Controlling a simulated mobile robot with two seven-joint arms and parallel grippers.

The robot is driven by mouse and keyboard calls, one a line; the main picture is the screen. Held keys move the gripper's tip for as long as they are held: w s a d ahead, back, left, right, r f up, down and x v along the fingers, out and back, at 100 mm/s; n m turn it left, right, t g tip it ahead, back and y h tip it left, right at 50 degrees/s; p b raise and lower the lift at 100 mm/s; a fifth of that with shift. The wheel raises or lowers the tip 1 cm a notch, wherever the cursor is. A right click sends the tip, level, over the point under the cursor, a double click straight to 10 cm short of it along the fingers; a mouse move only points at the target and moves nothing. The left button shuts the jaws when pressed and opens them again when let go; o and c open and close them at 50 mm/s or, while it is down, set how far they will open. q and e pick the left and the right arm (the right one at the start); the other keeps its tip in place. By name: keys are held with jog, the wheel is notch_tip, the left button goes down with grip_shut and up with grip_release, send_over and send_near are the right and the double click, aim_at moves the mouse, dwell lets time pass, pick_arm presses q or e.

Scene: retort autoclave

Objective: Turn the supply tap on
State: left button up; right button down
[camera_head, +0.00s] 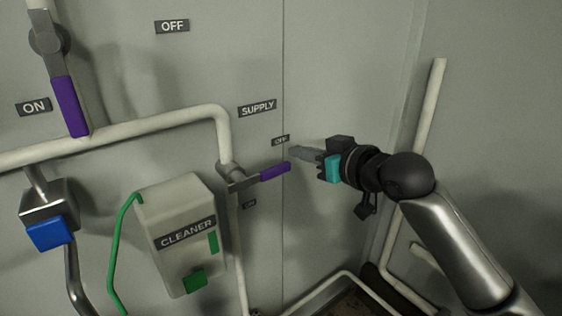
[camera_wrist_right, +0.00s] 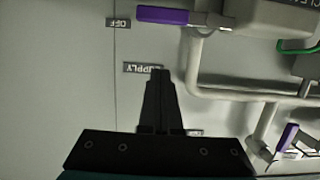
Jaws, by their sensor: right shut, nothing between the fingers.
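The supply tap's purple handle (camera_head: 274,171) sits on a white pipe below the SUPPLY label (camera_head: 257,107). It points right and slightly up, with the OFF label (camera_head: 280,140) above it and the ON label (camera_head: 249,203) below. My right gripper (camera_head: 293,151) is shut and empty, its tips just above and right of the handle's end in the head view. In the right wrist view, the purple handle (camera_wrist_right: 163,15) lies beyond the shut fingertips (camera_wrist_right: 160,75), with a visible gap in the picture. My left gripper is not in view.
A CLEANER box (camera_head: 178,240) with a green hose hangs below left of the supply tap. A blue-fronted fitting (camera_head: 49,234) is further left.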

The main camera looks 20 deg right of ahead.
send_over(282, 165)
jog(key=s+a, duration=0.1)
jog(key=s, duration=0.2)
jog(key=f, duration=0.2)
jog(key=shift+w+f+p, duration=0.15)
jog(key=shift+f+p, duration=0.15)
jog(key=shift+f, duration=0.65)
jog(key=shift+w+f+p, duration=0.1)
jog(key=shift+f+p, duration=0.2)
jog(key=shift+f, duration=0.65)
jog(key=shift+d+f+m, duration=0.1)
jog(key=shift+f+m, duration=0.15)
jog(key=shift+m, duration=0.05)
